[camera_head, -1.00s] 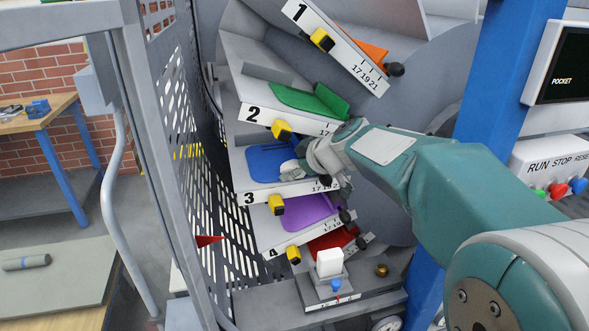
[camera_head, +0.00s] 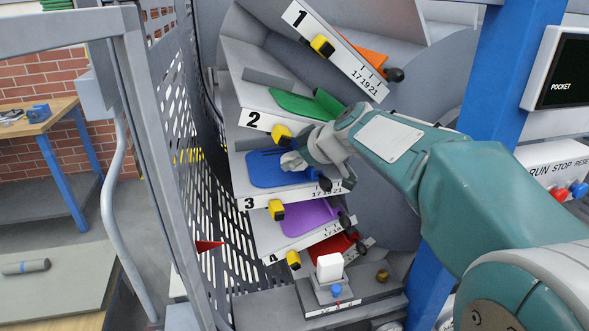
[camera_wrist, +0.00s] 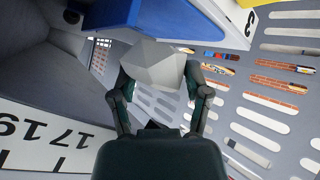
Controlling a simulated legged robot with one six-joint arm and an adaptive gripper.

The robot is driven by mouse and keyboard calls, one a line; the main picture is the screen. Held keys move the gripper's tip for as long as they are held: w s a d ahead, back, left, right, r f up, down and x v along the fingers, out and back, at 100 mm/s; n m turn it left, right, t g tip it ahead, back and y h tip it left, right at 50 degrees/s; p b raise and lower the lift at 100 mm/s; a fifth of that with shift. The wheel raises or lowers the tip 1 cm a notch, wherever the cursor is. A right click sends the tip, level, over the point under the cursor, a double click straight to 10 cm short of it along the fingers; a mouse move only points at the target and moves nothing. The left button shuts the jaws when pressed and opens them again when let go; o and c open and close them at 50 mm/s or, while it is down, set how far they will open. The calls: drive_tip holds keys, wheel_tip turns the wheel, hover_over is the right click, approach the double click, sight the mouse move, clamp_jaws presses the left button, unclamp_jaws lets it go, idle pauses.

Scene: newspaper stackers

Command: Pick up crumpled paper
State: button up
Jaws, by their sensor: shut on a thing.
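The crumpled paper (camera_wrist: 155,65) is a pale grey, faceted lump in the wrist view. My gripper (camera_wrist: 158,80) is shut on it, with one dark finger on each side. In the head view my gripper (camera_head: 292,160) is in front of the blue plate (camera_head: 262,172) of pocket 3, below the green plate of pocket 2. The paper is hard to tell from the gripper's tip there.
Numbered pockets stack up in the drum, with a green plate (camera_head: 300,104) above and a purple plate (camera_head: 308,217) below. A perforated guard (camera_head: 185,150) stands at left. A blue post (camera_head: 490,110) stands at right, behind my arm.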

sight(295, 155)
wheel_tip(295, 155, up, 4)
drive_tip(key=shift+s+f, duration=0.1)
drive_tip(key=shift+f, duration=0.15)
drive_tip(key=s, duration=0.6)
drive_tip(key=s+d, duration=0.1)
drive_tip(key=s, duration=0.6)
drive_tip(key=s+d, duration=0.1)
drive_tip(key=s, duration=0.5)
drive_tip(key=shift+s+f, duration=0.1)
drive_tip(key=shift+s, duration=0.1)
